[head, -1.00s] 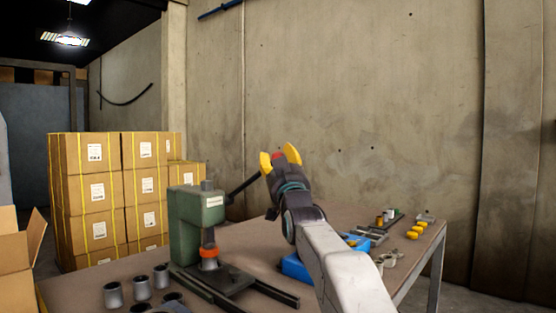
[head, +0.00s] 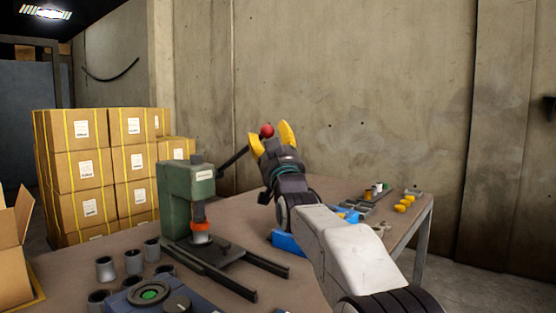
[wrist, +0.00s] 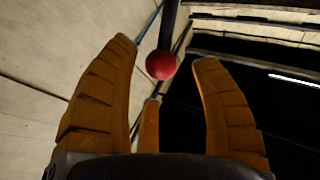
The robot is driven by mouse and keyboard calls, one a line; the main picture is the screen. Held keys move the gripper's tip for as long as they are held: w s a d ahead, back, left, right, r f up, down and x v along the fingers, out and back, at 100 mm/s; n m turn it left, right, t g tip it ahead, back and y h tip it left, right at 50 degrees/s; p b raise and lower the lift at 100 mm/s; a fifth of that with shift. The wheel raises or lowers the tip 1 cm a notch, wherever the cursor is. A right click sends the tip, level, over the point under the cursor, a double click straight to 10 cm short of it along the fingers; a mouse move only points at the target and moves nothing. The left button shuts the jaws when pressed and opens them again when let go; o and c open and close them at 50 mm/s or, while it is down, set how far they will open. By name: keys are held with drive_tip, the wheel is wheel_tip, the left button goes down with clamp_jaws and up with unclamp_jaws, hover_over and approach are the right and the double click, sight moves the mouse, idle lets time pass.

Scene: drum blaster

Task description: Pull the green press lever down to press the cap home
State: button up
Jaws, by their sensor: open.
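The green press (head: 176,205) stands on the table at left of centre. Its dark lever (head: 233,161) slants up to the right and ends in a red ball knob (head: 267,131). My gripper (head: 270,137) is open, with its yellow fingers on either side of the knob. In the wrist view the knob (wrist: 161,64) lies between the spread fingertips, with gaps to both side fingers; the dark rod runs up behind it. An orange ring (head: 201,238) sits on a part under the press ram. The cap itself cannot be made out clearly.
Several grey cups (head: 133,262) and a blue box with a green button (head: 149,293) are at the near left. A blue item (head: 287,243) lies under my arm. Small yellow parts (head: 404,204) lie at the table's right. Stacked cartons (head: 88,190) stand behind left.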

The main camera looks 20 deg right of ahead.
drive_tip(key=v, duration=0.8)
drive_tip(key=shift+s, duration=0.1)
drive_tip(key=shift+c, duration=0.4)
